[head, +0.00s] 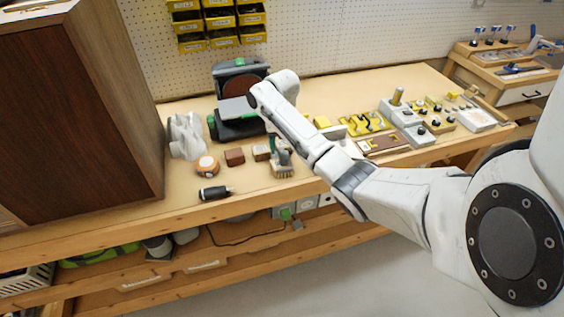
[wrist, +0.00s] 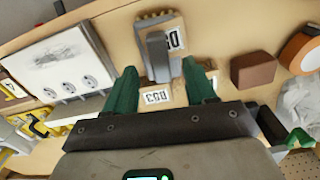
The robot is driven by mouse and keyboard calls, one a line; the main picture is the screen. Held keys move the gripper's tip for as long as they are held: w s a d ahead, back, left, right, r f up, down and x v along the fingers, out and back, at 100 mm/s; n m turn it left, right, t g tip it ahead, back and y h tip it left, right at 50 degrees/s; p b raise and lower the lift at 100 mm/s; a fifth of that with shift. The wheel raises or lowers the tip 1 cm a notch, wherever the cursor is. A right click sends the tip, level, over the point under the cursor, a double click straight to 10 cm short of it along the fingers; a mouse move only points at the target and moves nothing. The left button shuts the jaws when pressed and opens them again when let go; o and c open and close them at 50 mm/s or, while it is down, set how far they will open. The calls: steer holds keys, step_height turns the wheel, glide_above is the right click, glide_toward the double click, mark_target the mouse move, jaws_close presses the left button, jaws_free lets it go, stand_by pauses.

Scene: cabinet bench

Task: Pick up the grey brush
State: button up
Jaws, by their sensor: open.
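The grey brush (head: 283,170) lies near the front edge of the bench, with tan bristles toward the front. In the wrist view its grey handle (wrist: 157,57) lies between and just beyond the fingertips, bristles at the top. My gripper (wrist: 160,68) is open, its green fingers on either side of the handle with gaps visible. Contact and height above the bench cannot be told. In the head view my arm hides most of my gripper; a green finger shows just behind the brush.
A labelled block (wrist: 157,97) lies between my fingers, nearer the palm. A brown block (head: 234,157), an orange-rimmed round item (head: 206,166) and a black-handled tool (head: 215,192) lie to the left. A tall wooden cabinet (head: 95,110) stands at far left.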

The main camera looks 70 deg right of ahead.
steer(key=shift+f, duration=1.4)
steer(key=shift+c, duration=0.2)
jaws_close()
